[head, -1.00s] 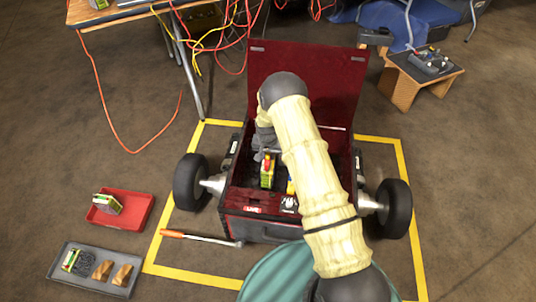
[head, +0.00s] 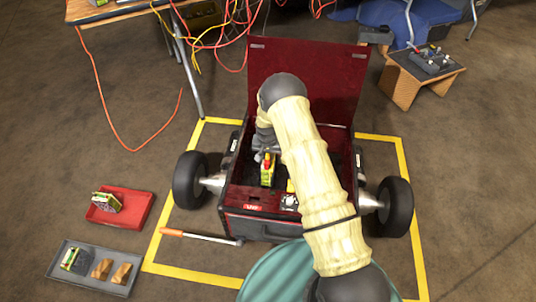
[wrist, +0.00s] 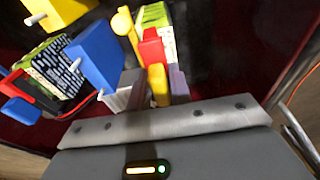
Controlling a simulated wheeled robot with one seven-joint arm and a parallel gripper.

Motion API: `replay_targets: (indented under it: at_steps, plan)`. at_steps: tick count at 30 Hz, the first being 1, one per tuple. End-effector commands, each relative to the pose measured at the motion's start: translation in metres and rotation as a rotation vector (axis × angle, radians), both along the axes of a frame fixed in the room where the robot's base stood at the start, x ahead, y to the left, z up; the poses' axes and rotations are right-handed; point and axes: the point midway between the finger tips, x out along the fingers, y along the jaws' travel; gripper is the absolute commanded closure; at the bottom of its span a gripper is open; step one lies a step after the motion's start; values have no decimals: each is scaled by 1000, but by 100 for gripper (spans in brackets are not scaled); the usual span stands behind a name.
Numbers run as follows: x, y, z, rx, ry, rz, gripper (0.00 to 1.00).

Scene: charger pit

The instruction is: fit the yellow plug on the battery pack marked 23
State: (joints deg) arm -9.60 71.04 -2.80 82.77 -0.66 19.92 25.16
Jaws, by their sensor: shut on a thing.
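My gripper (wrist: 154,88) is inside the open dark red box in the head view, largely behind my arm. Its jaws are shut on a small yellow piece, which I take to be the yellow plug (wrist: 158,86). A red piece (wrist: 152,48) stands just beyond it. Behind that is a battery pack with a green and white label (wrist: 158,16); the pack also shows in the head view (head: 267,173). I cannot read any number on it. I cannot tell whether the plug touches the pack.
A blue block (wrist: 95,55) and a yellow block (wrist: 58,12), both with pale pins, sit left of the jaws. Another labelled pack (wrist: 45,68) is beside them. The box's raised lid (head: 305,80) stands behind. A red tray (head: 130,213) and grey tray (head: 95,278) lie left.

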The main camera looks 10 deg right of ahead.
Motion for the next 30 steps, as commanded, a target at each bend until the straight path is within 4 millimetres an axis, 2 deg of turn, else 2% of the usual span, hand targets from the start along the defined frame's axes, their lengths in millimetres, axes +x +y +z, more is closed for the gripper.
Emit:
replay_targets:
  at_steps: [5,6,9,10,18,22,26,30]
  plan:
    - [0,0,-4,0,0,0,100]
    - [0,0,-4,0,0,0,78]
    - [0,0,-3,0,0,0,58]
    - [0,0,-3,0,0,0,54]
    - [0,0,-3,0,0,0,54]
    - [0,0,4,0,-1,0,54]
    - [-2,1,21,0,0,1,54]
    - [-5,2,48,0,-1,1,54]
